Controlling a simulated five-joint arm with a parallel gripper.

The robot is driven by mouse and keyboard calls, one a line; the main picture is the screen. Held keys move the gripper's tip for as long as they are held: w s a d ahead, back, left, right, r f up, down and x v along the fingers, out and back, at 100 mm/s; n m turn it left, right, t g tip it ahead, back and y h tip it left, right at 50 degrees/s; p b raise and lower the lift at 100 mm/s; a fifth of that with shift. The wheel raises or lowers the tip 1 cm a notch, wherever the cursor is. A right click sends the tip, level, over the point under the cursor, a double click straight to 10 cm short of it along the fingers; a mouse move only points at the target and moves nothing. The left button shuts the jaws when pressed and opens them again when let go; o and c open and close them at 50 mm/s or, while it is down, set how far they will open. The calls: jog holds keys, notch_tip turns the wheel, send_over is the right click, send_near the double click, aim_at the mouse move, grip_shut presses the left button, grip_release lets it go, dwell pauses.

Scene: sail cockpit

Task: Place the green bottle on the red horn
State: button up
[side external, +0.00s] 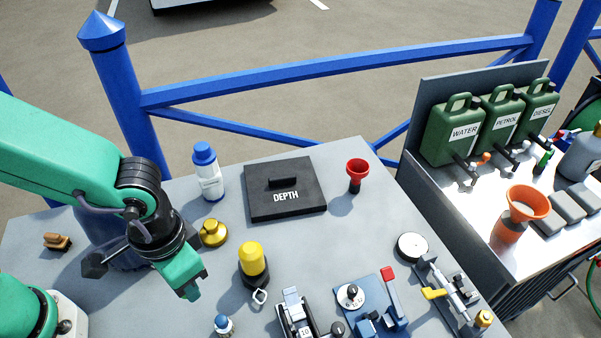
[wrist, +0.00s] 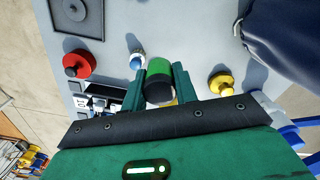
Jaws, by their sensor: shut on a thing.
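My gripper (wrist: 160,84) is shut on the green bottle (wrist: 158,68), which shows between the two fingers in the wrist view with a dark end toward the camera. In the side view my gripper (side external: 191,291) is over the near left of the grey table, and I cannot make out the bottle there. The red horn (side external: 357,172) stands upright, flared end up, at the table's far right, well apart from my gripper. A round red piece (wrist: 78,63) shows in the wrist view; I cannot tell whether it is the horn.
The black DEPTH box (side external: 285,185) lies left of the horn. A white bottle with blue cap (side external: 208,175), a brass piece (side external: 213,232) and a yellow-topped piece (side external: 253,262) stand between. Deck fittings (side external: 365,305) crowd the near right. Green jerrycans (side external: 455,130) stand on a side bench.

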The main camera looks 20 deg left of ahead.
send_over(211, 266)
notch_tip(211, 266, down, 6)
jog(key=shift+f, duration=2.15)
jog(key=shift+f, duration=0.15)
jog(key=o, duration=1.1)
jog(key=shift+c, duration=0.2)
jog(key=shift+r, duration=0.25)
notch_tip(211, 266, up, 12)
jog(key=shift+o, duration=0.4)
